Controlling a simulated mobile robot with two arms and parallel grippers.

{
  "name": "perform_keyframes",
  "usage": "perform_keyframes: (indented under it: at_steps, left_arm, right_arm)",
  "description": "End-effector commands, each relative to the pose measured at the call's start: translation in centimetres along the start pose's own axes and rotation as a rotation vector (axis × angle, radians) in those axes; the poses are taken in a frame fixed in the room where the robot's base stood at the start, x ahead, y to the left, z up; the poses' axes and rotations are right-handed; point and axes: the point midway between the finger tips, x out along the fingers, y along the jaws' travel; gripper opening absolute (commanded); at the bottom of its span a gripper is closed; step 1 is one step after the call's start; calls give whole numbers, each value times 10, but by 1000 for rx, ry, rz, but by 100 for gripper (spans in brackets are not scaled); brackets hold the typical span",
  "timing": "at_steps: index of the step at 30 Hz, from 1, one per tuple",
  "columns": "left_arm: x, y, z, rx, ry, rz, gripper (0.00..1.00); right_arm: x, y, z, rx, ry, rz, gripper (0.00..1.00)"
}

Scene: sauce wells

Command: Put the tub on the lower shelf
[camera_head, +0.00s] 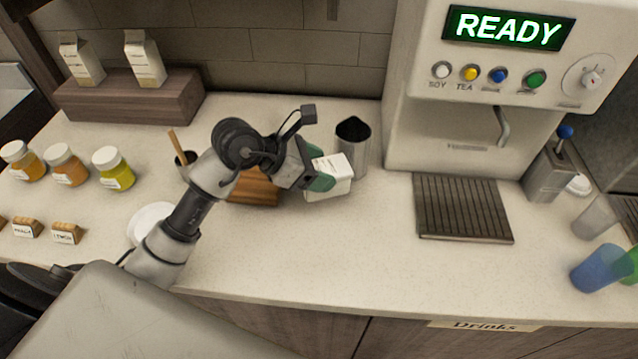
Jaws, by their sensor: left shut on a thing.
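My left gripper (325,180), with green fingertips, is shut on a small white container (337,169) with faint print on it. It is over the counter, just in front of a metal pitcher (353,146). The gripper covers part of the container, and I cannot tell whether it is the tub or a carton, nor whether it touches the counter. I cannot make out a lower shelf for certain; a wooden riser (130,102) at the back left bears two white cartons (80,60) (144,60). My right gripper is not in view.
A coffee machine (480,125) with a drip grate (462,208) stands right of the pitcher. Several jars (115,169) line the left. A wooden block (254,188) and a white plate (150,222) are near my arm. The front middle counter is clear.

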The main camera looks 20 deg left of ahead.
Motion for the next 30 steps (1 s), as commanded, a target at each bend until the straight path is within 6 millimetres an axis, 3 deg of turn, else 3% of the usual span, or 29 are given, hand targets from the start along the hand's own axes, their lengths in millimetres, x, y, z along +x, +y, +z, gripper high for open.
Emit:
perform_keyframes:
  at_steps: [6, 15, 27, 28, 30]
  left_arm:
    - [15, 0, -19, 0, -4, 1, 31]
    - [37, 0, -48, -1, -3, 1, 31]
    - [42, 0, -54, 3, -2, 2, 31]
    - [41, 0, -54, 1, -1, 1, 67]
    - [41, 0, -53, 1, -1, 1, 77]
  right_arm:
    - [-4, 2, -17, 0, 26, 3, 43]
    - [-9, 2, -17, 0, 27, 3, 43]
    - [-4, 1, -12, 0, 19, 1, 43]
    - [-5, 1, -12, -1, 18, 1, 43]
    - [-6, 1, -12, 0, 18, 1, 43]
